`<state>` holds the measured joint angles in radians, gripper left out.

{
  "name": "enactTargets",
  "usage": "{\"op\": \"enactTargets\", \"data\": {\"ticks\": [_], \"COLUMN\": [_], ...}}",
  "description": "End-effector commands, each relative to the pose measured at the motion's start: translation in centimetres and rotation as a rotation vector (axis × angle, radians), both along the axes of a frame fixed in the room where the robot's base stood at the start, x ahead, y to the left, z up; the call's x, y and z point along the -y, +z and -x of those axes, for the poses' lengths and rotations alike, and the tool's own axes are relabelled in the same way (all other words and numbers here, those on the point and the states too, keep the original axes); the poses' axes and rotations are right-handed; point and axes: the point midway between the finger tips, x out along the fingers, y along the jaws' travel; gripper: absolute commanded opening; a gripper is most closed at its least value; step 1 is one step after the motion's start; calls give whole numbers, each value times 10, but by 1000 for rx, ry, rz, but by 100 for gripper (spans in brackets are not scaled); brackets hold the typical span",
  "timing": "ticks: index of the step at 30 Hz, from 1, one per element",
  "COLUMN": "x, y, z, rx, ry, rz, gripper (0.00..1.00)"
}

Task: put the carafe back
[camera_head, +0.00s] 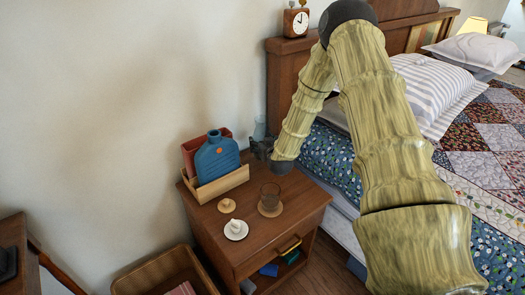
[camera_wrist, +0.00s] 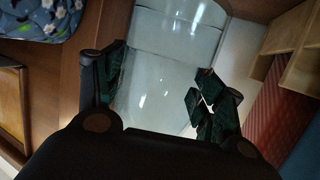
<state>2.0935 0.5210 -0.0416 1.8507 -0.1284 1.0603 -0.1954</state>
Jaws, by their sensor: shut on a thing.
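The carafe (camera_wrist: 160,85) is clear glass and fills the middle of the wrist view, between the two dark fingers. My gripper (camera_wrist: 160,95) is shut on it. In the head view my gripper (camera_head: 262,149) is at the back of the wooden nightstand (camera_head: 283,235), near the bed. Part of the pale carafe (camera_head: 260,130) shows just behind it, and the rest is hidden. I cannot tell whether its base touches the nightstand top. A drinking glass (camera_head: 270,192) stands on a round wooden coaster (camera_head: 271,209) in front of my gripper.
A wooden holder (camera_head: 221,185) with a blue bottle (camera_head: 218,158) and a red item stands left of my gripper. A small wooden disc (camera_head: 226,205) and a white cup on a saucer (camera_head: 236,229) lie in front. The bed (camera_head: 335,155) borders the right side.

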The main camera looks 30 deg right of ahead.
Motion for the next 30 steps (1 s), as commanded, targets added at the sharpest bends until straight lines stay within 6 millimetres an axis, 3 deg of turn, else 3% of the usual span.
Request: {"op": "enactTargets", "data": {"ticks": [12,24,25,28,30], "x": [0,0,0,0,0], "y": [-37,-42,-42,-42,-42], "z": [0,-1,0,0,0], "rx": [2,2,0,0,0], "ry": [-1,0,0,0,0], "rz": [0,1,0,0,0], "gripper": [21,21,73,91,91]}}
